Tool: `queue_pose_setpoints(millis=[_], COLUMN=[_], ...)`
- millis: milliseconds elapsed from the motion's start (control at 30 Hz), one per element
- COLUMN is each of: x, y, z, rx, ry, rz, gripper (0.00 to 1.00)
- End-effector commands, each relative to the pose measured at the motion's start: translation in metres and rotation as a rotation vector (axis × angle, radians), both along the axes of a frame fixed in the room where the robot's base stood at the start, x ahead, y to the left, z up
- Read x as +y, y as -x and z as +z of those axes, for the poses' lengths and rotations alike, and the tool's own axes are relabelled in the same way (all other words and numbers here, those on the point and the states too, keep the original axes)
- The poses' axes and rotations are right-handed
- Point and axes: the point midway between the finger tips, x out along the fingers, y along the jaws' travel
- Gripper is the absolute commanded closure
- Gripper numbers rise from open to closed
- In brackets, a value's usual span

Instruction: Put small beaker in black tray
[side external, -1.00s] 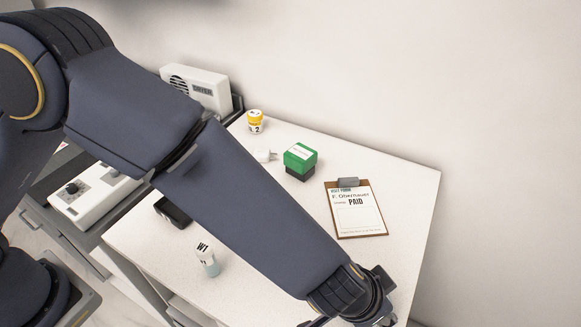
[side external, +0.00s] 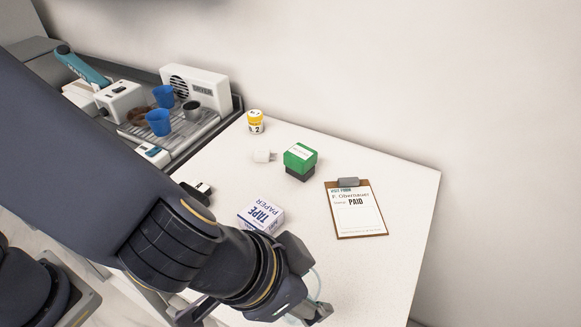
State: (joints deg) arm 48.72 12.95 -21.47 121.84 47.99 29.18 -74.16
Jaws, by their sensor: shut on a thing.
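My gripper (side external: 303,312) is at the bottom of the side external view, over the front part of the white table. A clear, curved glass edge, which looks like the small beaker (side external: 318,284), shows at its right side. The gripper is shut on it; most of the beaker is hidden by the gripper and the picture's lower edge. I cannot tell whether its base touches the table. A dark-edged tray (side external: 217,132) at the left back holds blue cups, a grey cup and a rack; I cannot tell whether it is the black tray.
The table's right front is clear.

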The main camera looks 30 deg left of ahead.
Motion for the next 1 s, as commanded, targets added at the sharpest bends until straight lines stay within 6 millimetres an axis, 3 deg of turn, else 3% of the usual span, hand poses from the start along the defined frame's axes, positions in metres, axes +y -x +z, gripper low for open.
queue_pose_setpoints(millis=[267, 467, 567, 767, 867, 1000], x=[0.019, 0.054, 0.087, 0.174, 0.224, 0.289], y=[0.010, -0.001, -0.012, -0.029, -0.027, -0.008], z=[0.006, -0.003, -0.006, -0.006, -0.003, 0.004], rx=[-0.001, -0.002, -0.002, -0.002, -0.002, 0.001], ry=[-0.002, -0.004, -0.004, -0.002, -0.001, 0.000], rz=[0.114, 0.420, 0.668, 1.255, 1.592, 2.067], gripper=[0.76, 0.76, 0.76, 0.76, 0.76, 0.76])
